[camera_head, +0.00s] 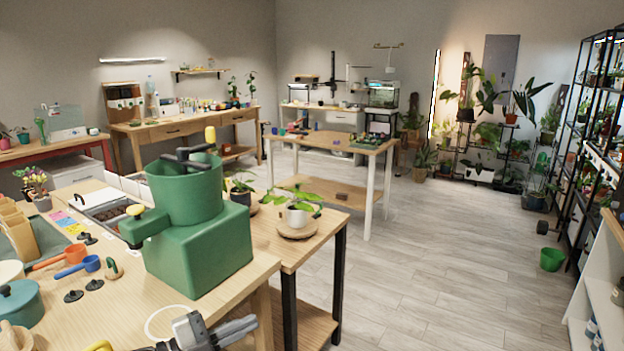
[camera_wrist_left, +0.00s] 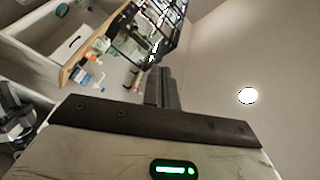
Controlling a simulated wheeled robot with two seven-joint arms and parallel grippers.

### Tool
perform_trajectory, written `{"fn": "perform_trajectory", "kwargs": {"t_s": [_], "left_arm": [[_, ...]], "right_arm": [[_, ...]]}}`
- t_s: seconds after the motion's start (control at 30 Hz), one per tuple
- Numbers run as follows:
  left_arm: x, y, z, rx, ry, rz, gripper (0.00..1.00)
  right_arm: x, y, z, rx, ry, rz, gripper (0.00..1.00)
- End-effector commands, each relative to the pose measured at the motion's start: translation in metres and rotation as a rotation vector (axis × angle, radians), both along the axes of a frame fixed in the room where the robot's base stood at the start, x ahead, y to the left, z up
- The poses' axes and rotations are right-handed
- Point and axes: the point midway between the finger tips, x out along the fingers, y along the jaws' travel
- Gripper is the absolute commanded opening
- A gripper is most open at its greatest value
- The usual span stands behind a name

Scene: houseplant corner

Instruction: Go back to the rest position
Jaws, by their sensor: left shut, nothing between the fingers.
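My left gripper (camera_head: 240,328) shows at the bottom edge of the head view, low by the front corner of the near wooden table. Its dark fingers point right and lie together with nothing between them. In the left wrist view the dark fingers (camera_wrist_left: 162,88) also stand close together and empty, pointing away toward a wall and shelving. My right gripper does not show in either view.
A large green machine (camera_head: 198,262) stands on the near table, close beyond my left gripper. A blue scoop (camera_head: 80,268) and an orange scoop (camera_head: 62,257) lie left of it. A potted plant (camera_head: 298,215) stands on the adjoining table. The floor (camera_head: 450,270) to the right is clear.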

Motion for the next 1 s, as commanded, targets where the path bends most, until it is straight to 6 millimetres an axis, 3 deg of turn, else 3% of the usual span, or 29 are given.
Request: {"fn": "perform_trajectory", "kwargs": {"t_s": [0.07, 0.2, 0.33, 0.5, 0.67, 1.0], "left_arm": [[-0.022, -0.006, -0.026, -0.174, 0.125, 0.156, 0.0], [-0.066, 0.011, -0.086, -0.381, 0.426, 0.479, 0.0], [-0.129, 0.027, -0.148, -0.468, 0.75, 0.73, 0.0], [-0.197, 0.033, -0.194, -0.491, 1.041, 0.894, 0.0], [-0.225, 0.032, -0.207, -0.492, 1.153, 0.941, 0.0], [-0.227, 0.032, -0.209, -0.49, 1.162, 0.945, 0.0]], "right_arm": [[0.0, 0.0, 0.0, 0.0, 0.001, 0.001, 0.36], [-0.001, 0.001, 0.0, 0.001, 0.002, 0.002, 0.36], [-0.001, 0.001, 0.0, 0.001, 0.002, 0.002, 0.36], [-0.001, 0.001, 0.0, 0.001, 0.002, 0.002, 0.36], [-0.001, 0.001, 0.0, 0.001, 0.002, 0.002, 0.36], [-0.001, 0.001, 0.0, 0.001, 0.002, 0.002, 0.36]]}}
